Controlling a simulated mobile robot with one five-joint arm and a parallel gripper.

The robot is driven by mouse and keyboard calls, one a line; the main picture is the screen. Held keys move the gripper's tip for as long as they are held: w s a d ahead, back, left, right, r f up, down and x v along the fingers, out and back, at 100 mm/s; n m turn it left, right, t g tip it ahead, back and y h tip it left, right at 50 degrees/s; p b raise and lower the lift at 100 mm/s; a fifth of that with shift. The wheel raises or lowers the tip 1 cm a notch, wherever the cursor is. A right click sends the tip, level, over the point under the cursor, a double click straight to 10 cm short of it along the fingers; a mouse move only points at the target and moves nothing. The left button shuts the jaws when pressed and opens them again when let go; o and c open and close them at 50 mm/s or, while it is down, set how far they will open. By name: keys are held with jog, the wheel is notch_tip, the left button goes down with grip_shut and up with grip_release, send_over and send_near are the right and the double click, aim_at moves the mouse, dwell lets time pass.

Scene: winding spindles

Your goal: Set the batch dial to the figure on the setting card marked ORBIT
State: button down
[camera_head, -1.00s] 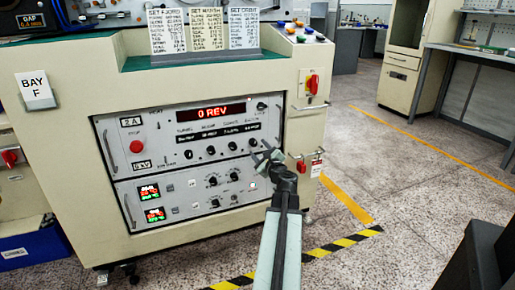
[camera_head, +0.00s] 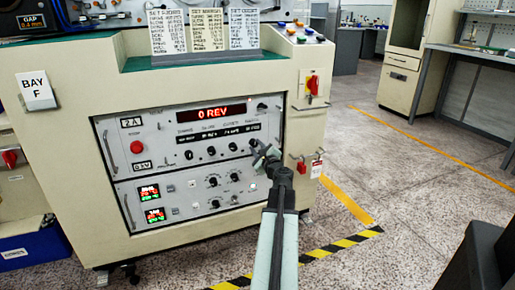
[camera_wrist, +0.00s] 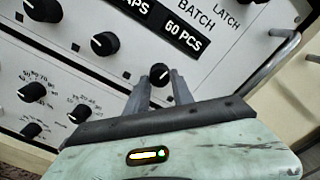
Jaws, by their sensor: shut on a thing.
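The batch dial is a small black knob (camera_wrist: 160,72) below the window (camera_wrist: 183,38) that reads 60 PCS, under the label BATCH. It also shows in the head view as the rightmost knob (camera_head: 253,143) of the upper row. My gripper (camera_wrist: 161,78) has a finger on each side of this knob and is shut on it. In the head view my gripper (camera_head: 261,149) reaches the panel's right side. Three setting cards stand on top of the machine: left (camera_head: 167,32), middle (camera_head: 207,30) and right (camera_head: 243,29).
Other black knobs (camera_wrist: 104,43) sit left of the gripped one. A metal panel handle (camera_wrist: 272,62) is close on the right. A red display (camera_head: 212,114) reads 0 REV. A red stop button (camera_head: 137,147) is at the left.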

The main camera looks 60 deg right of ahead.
jog(key=shift+s+n, duration=0.1)
jog(key=shift+n, duration=2.3)
jog(key=c, duration=1.1)
grip_release()
jog(key=v, duration=0.7)
jog(key=shift+s+a, duration=0.25)
jog(key=shift+s, duration=0.05)
